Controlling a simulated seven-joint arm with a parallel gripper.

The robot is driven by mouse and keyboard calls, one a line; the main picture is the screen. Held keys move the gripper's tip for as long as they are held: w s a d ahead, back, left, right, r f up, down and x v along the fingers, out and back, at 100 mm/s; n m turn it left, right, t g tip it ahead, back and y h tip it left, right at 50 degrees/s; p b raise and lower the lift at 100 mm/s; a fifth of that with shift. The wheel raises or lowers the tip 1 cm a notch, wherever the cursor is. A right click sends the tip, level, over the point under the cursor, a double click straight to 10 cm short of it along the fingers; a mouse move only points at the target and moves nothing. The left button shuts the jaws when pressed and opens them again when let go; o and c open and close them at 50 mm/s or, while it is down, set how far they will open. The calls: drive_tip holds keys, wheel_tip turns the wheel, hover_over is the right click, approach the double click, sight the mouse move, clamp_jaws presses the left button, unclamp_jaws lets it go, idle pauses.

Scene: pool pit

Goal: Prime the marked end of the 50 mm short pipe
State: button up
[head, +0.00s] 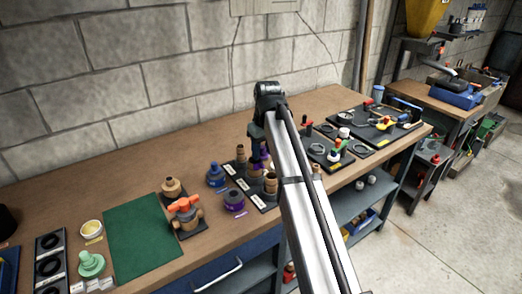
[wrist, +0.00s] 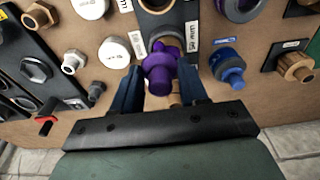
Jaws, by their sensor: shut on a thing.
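My gripper (wrist: 161,88) is shut on a purple knobbed piece (wrist: 160,68), which looks like the primer dauber. The blue fingers stand on either side of it. A tan pipe end (wrist: 170,42) shows just behind the purple piece, beside a white label; whether they touch I cannot tell. In the head view my arm hides much of the gripper, above a dark rack of tan pipe pieces (head: 270,182). A purple can (head: 235,201) stands left of the rack. No mark on a pipe is legible.
A blue can (head: 216,175) stands left of the rack. An orange-handled tan valve (head: 186,214) stands beside the green mat (head: 140,235), which is bare. Dark trays of fittings (head: 328,150) lie to the right of my arm. The block wall closes the back.

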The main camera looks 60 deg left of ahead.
drive_tip(key=shift+w+a, duration=0.15)
drive_tip(key=shift+w, duration=0.2)
drive_tip(key=shift+w+a, duration=0.15)
drive_tip(key=shift+w, duration=0.05)
drive_tip(key=shift+w+a, duration=0.1)
drive_tip(key=shift+w+a, duration=0.2)
drive_tip(key=shift+a, duration=0.05)
drive_tip(key=shift+a, duration=0.1)
drive_tip(key=shift+w+a, duration=0.25)
